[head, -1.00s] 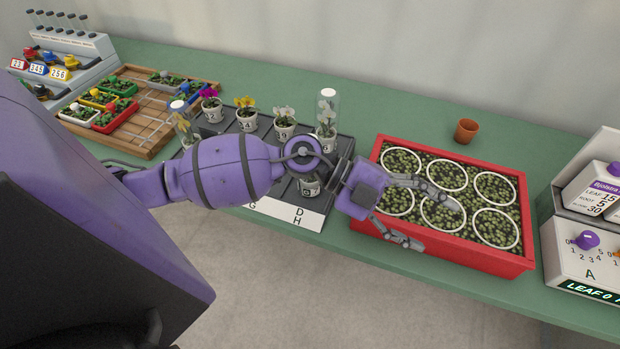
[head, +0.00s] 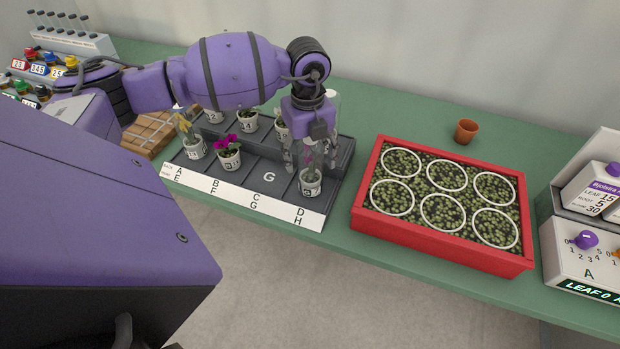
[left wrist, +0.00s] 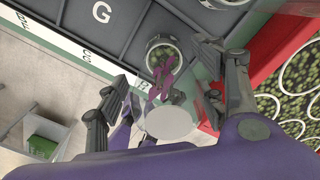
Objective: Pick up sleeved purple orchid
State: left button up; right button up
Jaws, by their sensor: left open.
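The sleeved purple orchid (head: 310,187) stands upright in a white pot at the front right of the dark stepped rack, above the label strip's D and H. In the left wrist view its purple flower (left wrist: 163,80) shows inside a clear sleeve with a round pale top. My left gripper (head: 309,160) points down over it, open. Its fingers stand on either side of the sleeve, also in the left wrist view (left wrist: 170,68); I cannot tell if they touch it. My right gripper is not in view.
An unsleeved magenta orchid (head: 228,158) and a yellow orchid (head: 195,148) stand to the left on the front step. The front place marked G (head: 269,177) is empty. A red tray (head: 432,246) with white rings lies close to the right. A terracotta pot (head: 466,131) stands behind it.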

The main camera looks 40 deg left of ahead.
pick_arm(q)
notch_tip(320, 180, down, 4)
jog(key=shift+w+d+r, duration=0.1)
jog(key=shift+r, duration=0.05)
jog(key=c, duration=1.2)
jog(key=shift+c, duration=0.6)
jog(key=shift+r, duration=0.15)
